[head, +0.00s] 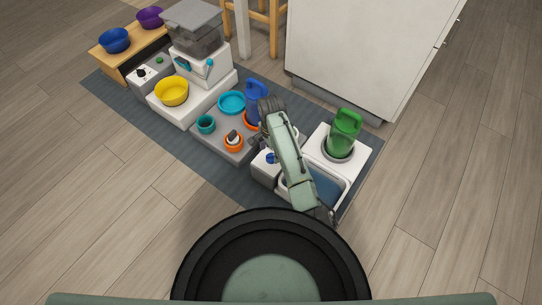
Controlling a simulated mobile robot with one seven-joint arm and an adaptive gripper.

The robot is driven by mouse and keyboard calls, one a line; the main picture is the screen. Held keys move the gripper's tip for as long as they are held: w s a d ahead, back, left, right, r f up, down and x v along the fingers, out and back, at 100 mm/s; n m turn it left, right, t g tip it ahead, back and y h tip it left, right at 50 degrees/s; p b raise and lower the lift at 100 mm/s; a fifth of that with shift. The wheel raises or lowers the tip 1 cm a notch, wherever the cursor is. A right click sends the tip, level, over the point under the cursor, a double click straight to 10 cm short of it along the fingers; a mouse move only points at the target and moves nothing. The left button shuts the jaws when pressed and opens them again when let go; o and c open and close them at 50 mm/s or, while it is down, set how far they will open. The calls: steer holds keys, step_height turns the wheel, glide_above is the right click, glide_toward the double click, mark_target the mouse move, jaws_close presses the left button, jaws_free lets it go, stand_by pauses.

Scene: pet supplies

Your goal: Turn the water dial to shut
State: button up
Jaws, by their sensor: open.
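A small white box (263,176) with a blue dial (271,157) on it stands at the front of the mat, just left of my arm. I take this for the water dial; the angle of its pointer is too small to read. My gripper (268,104) is dark and open, beyond the dial, above the grey tray area by the blue jug. Nothing shows held in it. My forearm reaches over the basin and hides part of the space beside the dial.
A white unit with a blue-bottomed basin (342,188) and a green bottle (346,128) stands right of my arm. A grey tray (204,147) holds cups. A feeder (196,61), yellow bowl (171,92) and black-knobbed box (150,77) lie left. A white cabinet (350,55) stands behind.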

mark_target(271, 155)
steer(key=shift+f+b, duration=0.3)
steer(key=shift+f, duration=1.45)
steer(key=shift+c, duration=0.5)
steer(key=c, duration=1.1)
steer(key=shift+o, duration=0.2)
